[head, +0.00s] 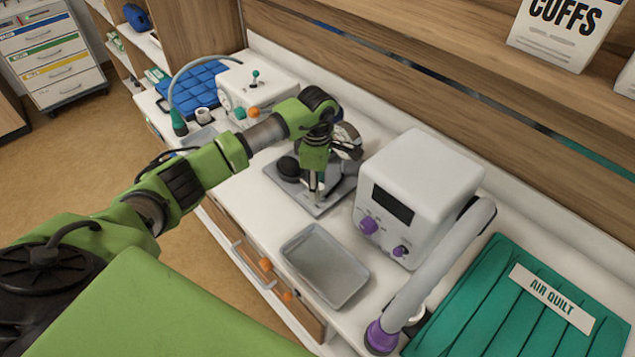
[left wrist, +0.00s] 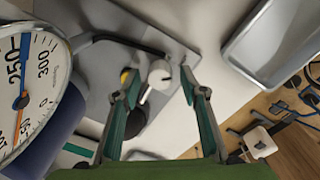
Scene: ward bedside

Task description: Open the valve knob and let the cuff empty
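My left gripper (head: 316,194) points down over a grey base plate (head: 340,190), which carries a dark bulb (head: 289,168) and a round gauge (head: 348,138). In the left wrist view the two teal fingers of the gripper (left wrist: 158,74) are apart, with a pale round knob (left wrist: 160,75) between them. I see space on either side of the knob; contact is not visible. The gauge dial (left wrist: 38,85) shows at the left with a blue needle pointing up near the 250 mark. The bulb is partly hidden behind a finger. The cuff cannot be identified. My right gripper is not in view.
An empty grey tray (head: 325,265) lies in front of the plate. A white unit with purple knobs (head: 420,190) and a hose (head: 440,265) stands to the right, beside a green air quilt (head: 520,310). Another white machine (head: 250,90) and a blue pad (head: 200,88) stand behind left.

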